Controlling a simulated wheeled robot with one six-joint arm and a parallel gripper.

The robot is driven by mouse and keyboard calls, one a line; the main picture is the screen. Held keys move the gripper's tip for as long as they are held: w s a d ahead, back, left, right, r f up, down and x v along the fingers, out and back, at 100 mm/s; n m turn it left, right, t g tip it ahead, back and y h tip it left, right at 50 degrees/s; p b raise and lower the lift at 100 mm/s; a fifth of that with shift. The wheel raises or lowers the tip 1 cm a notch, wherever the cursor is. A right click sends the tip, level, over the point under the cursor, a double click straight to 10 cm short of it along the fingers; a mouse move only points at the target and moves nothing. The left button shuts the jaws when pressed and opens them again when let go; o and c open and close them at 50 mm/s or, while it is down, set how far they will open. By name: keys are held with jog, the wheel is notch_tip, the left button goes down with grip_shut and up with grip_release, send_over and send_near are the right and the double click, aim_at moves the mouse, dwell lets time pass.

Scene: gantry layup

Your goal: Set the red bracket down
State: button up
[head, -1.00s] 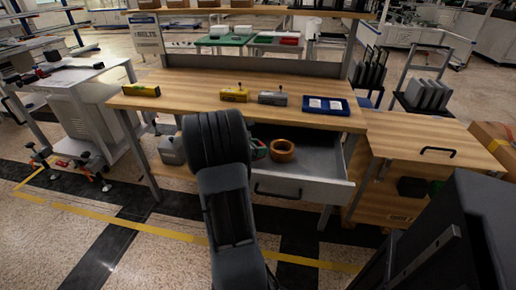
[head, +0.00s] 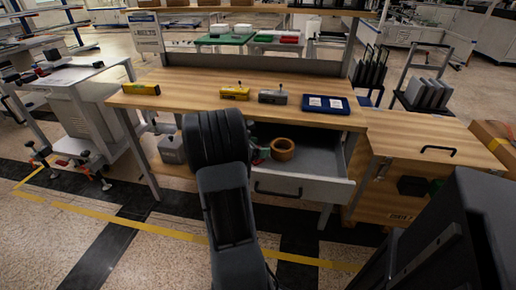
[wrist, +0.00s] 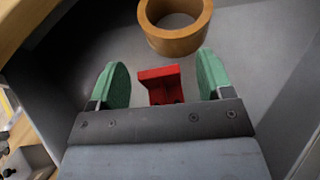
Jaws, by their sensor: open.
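The red bracket (wrist: 160,84) lies on the grey floor of the open drawer in the wrist view. My gripper (wrist: 162,78) is open, with one green finger on each side of the bracket and a visible gap to both. The near part of the bracket is hidden behind the gripper's body. In the head view my arm hides the bracket, and only a bit of my gripper (head: 260,152) shows beside the arm, inside the drawer (head: 318,172).
A wooden ring (wrist: 175,22) lies in the drawer just beyond the bracket, and it also shows in the head view (head: 283,149). The drawer walls stand around my gripper. The wooden tabletop (head: 190,90) overhangs the drawer's back. The drawer floor right of the ring is clear.

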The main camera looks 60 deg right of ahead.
jog(key=p+v, duration=0.2)
jog(key=v, duration=1)
jog(key=shift+r+p, duration=0.35)
jog(key=shift+r, duration=0.1)
